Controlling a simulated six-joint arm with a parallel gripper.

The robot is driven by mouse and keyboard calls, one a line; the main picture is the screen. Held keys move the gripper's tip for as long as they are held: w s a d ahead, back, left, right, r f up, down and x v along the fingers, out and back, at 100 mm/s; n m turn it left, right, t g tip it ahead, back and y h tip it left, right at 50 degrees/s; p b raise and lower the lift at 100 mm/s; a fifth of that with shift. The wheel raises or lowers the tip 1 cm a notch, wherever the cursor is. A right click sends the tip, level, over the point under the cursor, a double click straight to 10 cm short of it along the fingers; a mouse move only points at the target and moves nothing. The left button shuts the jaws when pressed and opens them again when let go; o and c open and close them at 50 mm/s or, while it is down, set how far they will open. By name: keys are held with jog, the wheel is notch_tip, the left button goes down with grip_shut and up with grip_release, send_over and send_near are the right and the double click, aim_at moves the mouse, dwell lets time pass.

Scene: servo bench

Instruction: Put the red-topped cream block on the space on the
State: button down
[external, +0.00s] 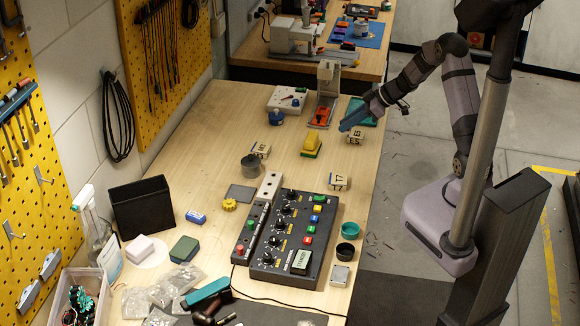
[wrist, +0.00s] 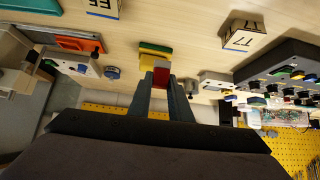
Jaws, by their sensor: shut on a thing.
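My gripper (wrist: 162,80) is shut on a small block with a red face (wrist: 161,77) in the wrist view. A paler face shows at its far edge, and the fingers cover its sides. In the external view my gripper (external: 350,121) hangs over the far right part of the bench; the held block cannot be made out there. The space named in the task cannot be identified for certain.
A yellow-and-green block (external: 311,145) and lettered cream cubes, one (external: 355,135) below my gripper and one (external: 339,183) nearer, stand on the bench. A control panel (external: 295,240) fills the near middle.

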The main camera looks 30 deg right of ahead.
jog(key=shift+f, duration=5)
jog(key=shift+f, duration=0.15)
jog(key=c, duration=1.6)
grip_release()
